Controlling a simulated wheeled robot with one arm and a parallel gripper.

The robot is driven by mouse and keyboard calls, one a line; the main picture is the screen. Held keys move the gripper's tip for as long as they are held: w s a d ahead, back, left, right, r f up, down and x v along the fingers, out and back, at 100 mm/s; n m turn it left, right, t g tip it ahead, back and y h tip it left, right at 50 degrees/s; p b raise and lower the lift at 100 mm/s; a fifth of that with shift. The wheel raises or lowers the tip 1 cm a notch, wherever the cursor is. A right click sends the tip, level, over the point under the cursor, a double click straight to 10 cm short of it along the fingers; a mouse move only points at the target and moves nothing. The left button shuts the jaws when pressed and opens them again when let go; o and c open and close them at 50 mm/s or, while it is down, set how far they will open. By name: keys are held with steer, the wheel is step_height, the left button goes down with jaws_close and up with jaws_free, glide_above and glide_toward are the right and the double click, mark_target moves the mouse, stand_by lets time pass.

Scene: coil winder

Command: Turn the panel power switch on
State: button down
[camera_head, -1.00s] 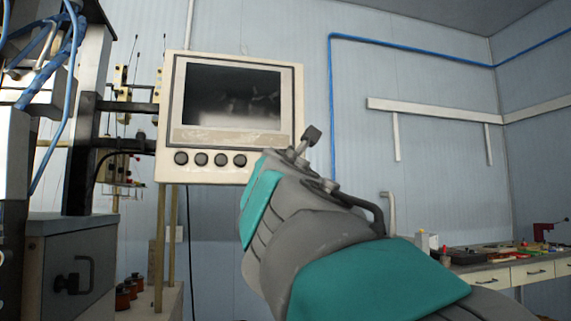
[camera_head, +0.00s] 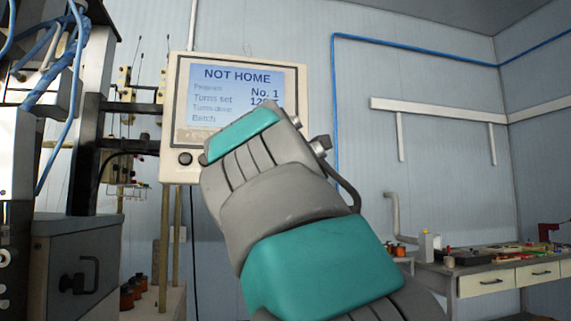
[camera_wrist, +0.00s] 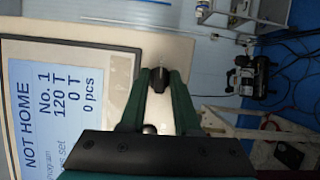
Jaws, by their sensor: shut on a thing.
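The panel (camera_head: 298,90) is a cream box with a lit screen (camera_head: 240,86) reading "NOT HOME" and "No. 1". The screen (camera_wrist: 50,110) also shows sideways in the wrist view, with "120 T", "0 T" and "0 pcs". My gripper (camera_wrist: 161,76) has its green fingers closed around a dark round knob (camera_wrist: 159,81) on the panel's lower strip. Another knob (camera_wrist: 150,129) sits partly hidden between the fingers nearer the palm. In the head view one dark knob (camera_head: 185,158) shows at lower left. My arm covers the other knobs and my gripper there. No label marks the power switch.
Winder machinery with blue hoses (camera_head: 62,110) stands close on the left. A workbench (camera_head: 500,277) with drawers and small items is at the right. A dark compressor-like device (camera_wrist: 245,75) lies beyond the panel in the wrist view.

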steer(key=shift+m, duration=0.3)
stand_by(0.4)
steer(key=c, duration=0.9)
jaws_free()
steer(key=shift+o, duration=0.2)
steer(key=s+b, duration=0.1)
steer(key=s, duration=0.6)
steer(key=shift+s+a, duration=0.35)
steer(key=shift+a, duration=0.05)
